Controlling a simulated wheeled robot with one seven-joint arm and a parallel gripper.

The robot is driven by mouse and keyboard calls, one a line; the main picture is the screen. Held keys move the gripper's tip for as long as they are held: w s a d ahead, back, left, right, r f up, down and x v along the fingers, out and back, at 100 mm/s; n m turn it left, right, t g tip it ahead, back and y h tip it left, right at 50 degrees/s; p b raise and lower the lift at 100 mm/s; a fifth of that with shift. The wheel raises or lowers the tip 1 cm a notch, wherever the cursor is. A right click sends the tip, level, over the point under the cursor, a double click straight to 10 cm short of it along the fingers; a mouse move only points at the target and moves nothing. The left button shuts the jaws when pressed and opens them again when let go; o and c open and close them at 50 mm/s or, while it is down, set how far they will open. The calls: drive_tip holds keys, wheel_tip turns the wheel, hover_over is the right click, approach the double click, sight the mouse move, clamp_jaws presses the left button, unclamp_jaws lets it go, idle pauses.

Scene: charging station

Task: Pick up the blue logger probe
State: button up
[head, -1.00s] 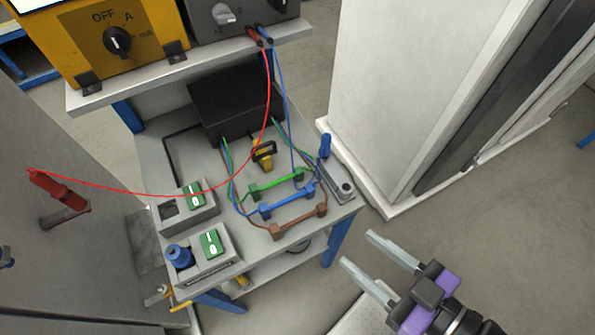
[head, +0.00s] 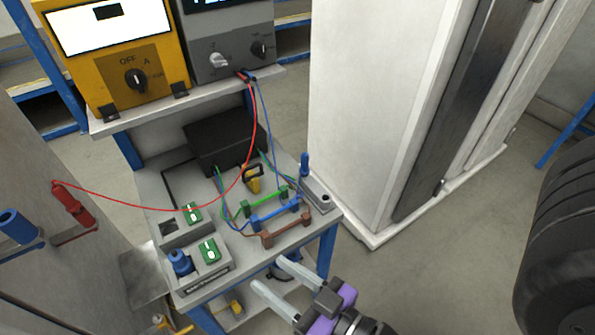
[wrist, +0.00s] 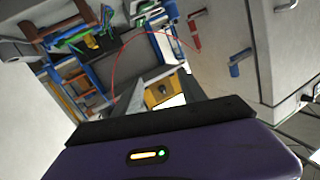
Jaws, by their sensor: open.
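A blue upright probe (head: 304,165) stands at the right end of the bench top (head: 150,187), beside a small grey block. A blue lead hangs from the grey meter towards it, but I cannot tell exactly where the lead ends. Other blue handles are a short one (head: 179,262) in the front left grey box and one (head: 17,226) on the left cabinet, also in the wrist view (wrist: 238,63). My gripper (head: 266,274) is open and empty, in front of the bench's front right edge and apart from the upright probe.
A red probe (head: 72,204) on the left cabinet trails a red lead across the bench. Green, blue and brown bars (head: 285,233) and a black box (head: 215,143) stand on the bench. A tall pale cabinet (head: 375,110) stands to the right, with open floor in front.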

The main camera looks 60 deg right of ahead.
drive_tip(key=w+d+m+h, duration=0.1)
drive_tip(key=w+d+m, duration=0.3)
drive_tip(key=w, duration=0.7)
drive_tip(key=w+d+m, duration=0.2)
drive_tip(key=w+d, duration=0.3)
drive_tip(key=w, duration=0.7)
drive_tip(key=w+d+r+m+g+y, duration=0.1)
drive_tip(key=w+d+m+g, duration=0.15)
drive_tip(key=w+d, duration=0.85)
drive_tip(key=s+d+f+m+g, duration=0.15)
drive_tip(key=d+g, duration=0.25)
drive_tip(key=d, duration=0.4)
drive_tip(key=m+g+y+p, duration=0.1)
drive_tip(key=m+g+y, duration=0.1)
drive_tip(key=m+g, duration=0.8)
hover_over(306, 162)
drive_tip(key=w+d, duration=0.2)
drive_tip(key=f, duration=0.3)
drive_tip(key=shift+s+a+f+n+g, duration=0.1)
drive_tip(key=shift+s+a+n+g, duration=0.05)
drive_tip(key=shift+s+n+g, duration=0.15)
drive_tip(key=shift+f, duration=0.3)
drive_tip(key=shift+s+a+f+p, duration=0.15)
drive_tip(key=shift+f+p, duration=0.3)
drive_tip(key=shift+f, duration=1.35)
drive_tip(key=shift+s+f+p, duration=0.2)
drive_tip(key=shift+f+p, duration=0.2)
drive_tip(key=shift+f, duration=1.35)
